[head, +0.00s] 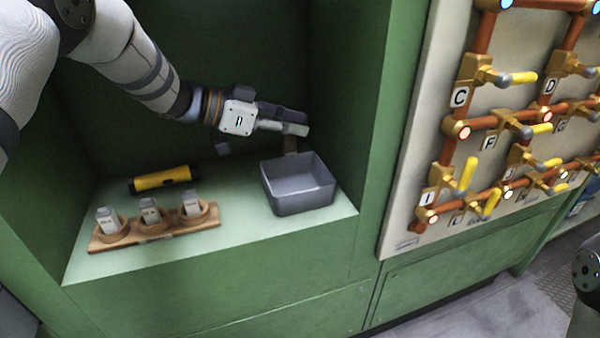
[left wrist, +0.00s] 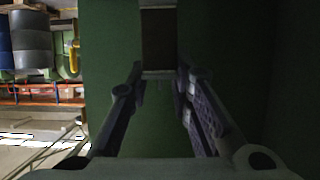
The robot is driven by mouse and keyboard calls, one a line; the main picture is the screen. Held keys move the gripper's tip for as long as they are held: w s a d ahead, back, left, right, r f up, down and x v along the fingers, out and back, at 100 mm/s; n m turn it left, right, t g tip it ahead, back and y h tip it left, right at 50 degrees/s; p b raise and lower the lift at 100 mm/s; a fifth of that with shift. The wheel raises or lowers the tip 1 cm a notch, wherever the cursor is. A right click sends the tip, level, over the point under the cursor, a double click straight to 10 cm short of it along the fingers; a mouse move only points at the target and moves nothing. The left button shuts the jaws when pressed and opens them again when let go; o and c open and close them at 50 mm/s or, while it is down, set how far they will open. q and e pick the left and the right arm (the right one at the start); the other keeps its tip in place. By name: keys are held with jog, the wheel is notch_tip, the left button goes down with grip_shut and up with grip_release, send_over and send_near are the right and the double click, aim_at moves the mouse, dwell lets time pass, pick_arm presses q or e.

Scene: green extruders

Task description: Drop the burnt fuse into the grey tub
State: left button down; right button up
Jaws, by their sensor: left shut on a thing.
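The burnt fuse (head: 290,144) is a small dark brown piece, mostly hidden behind my left gripper (head: 304,124) in the head view. In the left wrist view the fuse (left wrist: 158,40) shows a dark brown body with pale ends, between the fingertips of the left gripper (left wrist: 160,75). The left gripper is shut on it and points to the right. The grey tub (head: 299,203) is an open box on the green shelf. The fuse appears above the tub's back edge; its exact height is hard to tell. My right gripper is out of view.
A wooden rack (head: 155,232) with three pale labelled fuses stands at the shelf's front left. A yellow and black cylinder (head: 160,180) lies behind it. Green walls enclose the shelf (head: 240,222). A panel of copper pipes and yellow-handled valves (head: 405,190) is at right.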

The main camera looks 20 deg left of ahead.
aim_at(284, 149)
pick_arm(q)
jog(key=f, duration=0.2)
jog(key=s+f+b, duration=0.1)
jog(key=f, duration=0.1)
jog(key=shift+f, duration=0.25)
jog(key=shift+w+f+b, duration=0.1)
jog(key=shift+f+b, duration=0.2)
jog(key=shift+f, duration=0.15)
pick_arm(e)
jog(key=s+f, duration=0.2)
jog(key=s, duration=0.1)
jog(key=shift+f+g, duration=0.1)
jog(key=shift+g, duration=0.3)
pick_arm(q)
jog(key=shift+r, duration=0.1)
jog(key=c, duration=1.4)
grip_release()
jog(key=shift+o, duration=0.2)
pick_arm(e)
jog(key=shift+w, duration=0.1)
pick_arm(q)
jog(key=v, duration=1.2)
